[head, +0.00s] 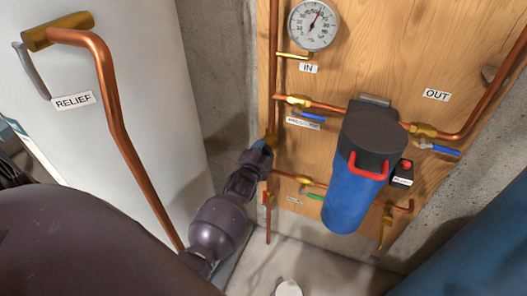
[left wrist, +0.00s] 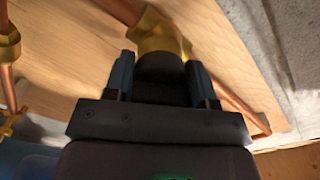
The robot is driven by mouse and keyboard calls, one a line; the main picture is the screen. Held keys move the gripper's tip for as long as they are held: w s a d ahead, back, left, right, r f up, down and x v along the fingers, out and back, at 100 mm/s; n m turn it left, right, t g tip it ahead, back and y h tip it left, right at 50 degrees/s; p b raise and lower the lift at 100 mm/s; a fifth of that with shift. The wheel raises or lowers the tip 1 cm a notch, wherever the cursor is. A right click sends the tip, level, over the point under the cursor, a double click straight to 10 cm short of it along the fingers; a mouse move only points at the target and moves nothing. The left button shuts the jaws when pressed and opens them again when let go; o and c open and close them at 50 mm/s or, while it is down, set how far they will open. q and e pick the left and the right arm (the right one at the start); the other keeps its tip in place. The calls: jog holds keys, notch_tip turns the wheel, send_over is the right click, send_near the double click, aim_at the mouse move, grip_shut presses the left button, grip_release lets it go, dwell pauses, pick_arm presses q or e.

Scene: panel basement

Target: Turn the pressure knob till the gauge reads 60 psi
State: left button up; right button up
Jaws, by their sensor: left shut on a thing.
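The round white gauge (head: 313,24) is at the top of the wooden board in the head view. Its needle points up and slightly right; the numbers are too small to read surely. The dark pressure knob (left wrist: 160,68) shows in the left wrist view, joined to a brass body (left wrist: 160,34). My left gripper (left wrist: 160,78) is shut on the knob, one finger on each side. In the head view my left gripper (head: 260,147) is at the copper pipe below the gauge, and mostly hides the knob. My right gripper is not in view.
A blue filter housing (head: 350,190) with a dark cap and red handle stands right of my left gripper. Copper pipes with blue-handled valves (head: 307,116) cross the wooden board (head: 400,70). A white tank (head: 130,100) with a relief pipe (head: 118,130) is at left.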

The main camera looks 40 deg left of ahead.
pick_arm(q)
jog(key=o, duration=0.9)
jog(key=p+v, duration=0.1)
jog(key=v, duration=1)
jog(key=shift+w, duration=0.1)
jog(key=shift+a, duration=0.1)
jog(key=shift+f, duration=0.1)
